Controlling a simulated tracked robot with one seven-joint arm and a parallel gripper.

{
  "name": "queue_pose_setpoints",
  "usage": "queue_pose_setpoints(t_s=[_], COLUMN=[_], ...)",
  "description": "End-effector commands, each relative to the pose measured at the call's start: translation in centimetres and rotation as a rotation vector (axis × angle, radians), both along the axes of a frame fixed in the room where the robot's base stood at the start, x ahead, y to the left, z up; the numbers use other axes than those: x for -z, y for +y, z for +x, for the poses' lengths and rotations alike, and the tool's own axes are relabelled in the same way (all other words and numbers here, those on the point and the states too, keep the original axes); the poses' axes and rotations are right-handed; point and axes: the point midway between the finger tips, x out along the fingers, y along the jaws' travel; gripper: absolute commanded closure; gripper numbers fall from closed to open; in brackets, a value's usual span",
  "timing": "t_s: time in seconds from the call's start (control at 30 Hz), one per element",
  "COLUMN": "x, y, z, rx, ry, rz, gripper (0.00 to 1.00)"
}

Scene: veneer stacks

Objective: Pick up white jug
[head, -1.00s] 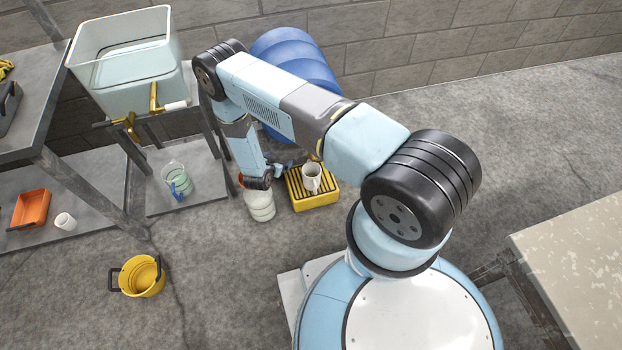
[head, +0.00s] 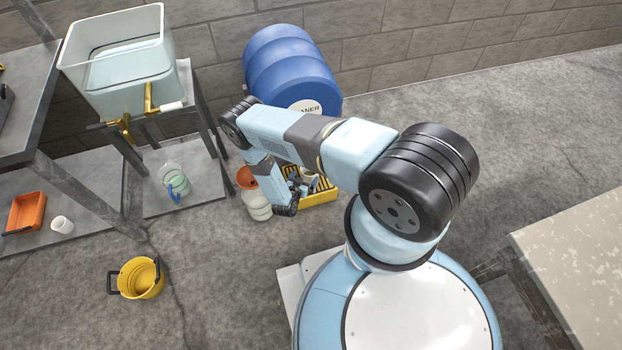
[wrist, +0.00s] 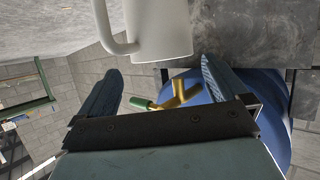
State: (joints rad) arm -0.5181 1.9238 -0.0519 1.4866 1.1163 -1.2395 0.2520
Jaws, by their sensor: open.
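The white jug (wrist: 165,28) fills the upper middle of the wrist view, its handle on the left. It lies just beyond and between the fingertips of my gripper (wrist: 161,66), which is open with nothing held. I cannot tell whether a finger touches it. In the head view, my gripper (head: 303,186) is over the yellow slatted crate (head: 322,198), and my arm and gripper hide most or all of the jug there.
A white container (head: 258,207) stands left of the crate, and a blue drum (head: 290,65) behind it. A clear jug with a blue handle (head: 174,180) sits on the low shelf. A yellow bucket (head: 138,278) is on the floor.

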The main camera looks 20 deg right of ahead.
Motion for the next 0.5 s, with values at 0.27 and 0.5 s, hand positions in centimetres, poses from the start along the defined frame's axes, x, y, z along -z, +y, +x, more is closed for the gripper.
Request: queue_pose_setpoints(t_s=[0.27,0.5], x=[0.9,1.9], y=[-1.3,-2.8], z=[1.6,3.6], rx=[-0.001,0.0], ry=[0.001,-0.001], rz=[0.001,0.001], gripper=[0.0,0.0])
